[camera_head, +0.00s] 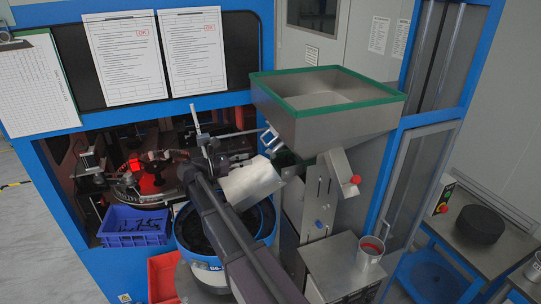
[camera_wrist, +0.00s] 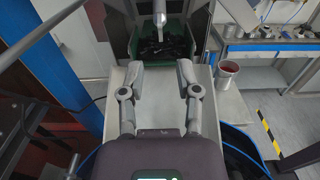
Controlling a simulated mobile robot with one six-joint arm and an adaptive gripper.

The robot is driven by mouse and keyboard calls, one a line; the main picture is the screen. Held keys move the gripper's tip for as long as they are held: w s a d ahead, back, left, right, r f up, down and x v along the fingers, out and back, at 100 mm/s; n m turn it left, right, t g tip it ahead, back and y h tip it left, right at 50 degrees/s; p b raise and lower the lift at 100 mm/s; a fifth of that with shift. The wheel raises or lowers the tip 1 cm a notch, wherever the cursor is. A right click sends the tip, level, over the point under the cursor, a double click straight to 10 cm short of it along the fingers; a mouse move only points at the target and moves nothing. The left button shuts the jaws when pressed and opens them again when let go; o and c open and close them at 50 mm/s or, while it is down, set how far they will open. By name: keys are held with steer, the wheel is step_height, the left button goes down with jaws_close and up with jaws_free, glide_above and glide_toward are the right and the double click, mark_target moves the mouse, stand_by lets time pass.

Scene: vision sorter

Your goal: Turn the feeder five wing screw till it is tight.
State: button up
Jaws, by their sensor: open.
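A steel feeder hopper (camera_head: 325,125) with a green rim stands right of centre in the head view. Below it are a short chute with a red knob (camera_head: 355,180) and a slotted bracket with a blue knob (camera_head: 318,224). I cannot tell which knob is the feeder five wing screw; no feeder number is readable. My gripper (camera_head: 276,152) is beside the hopper's lower left side. In the wrist view my gripper (camera_wrist: 162,70) is open, with nothing between its fingers. A green-edged tray of dark parts (camera_wrist: 165,46) lies beyond the fingertips.
A round bowl with a blue rim (camera_head: 190,253) is beneath my arm. A blue crate (camera_head: 132,226) stands left, with a red crate (camera_head: 160,280) below it. A metal cup (camera_head: 369,254) stands on a steel box at right. Blue cabinet frames flank the space.

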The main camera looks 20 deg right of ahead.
mark_target(269, 155)
steer(key=d, duration=0.9)
jaws_close()
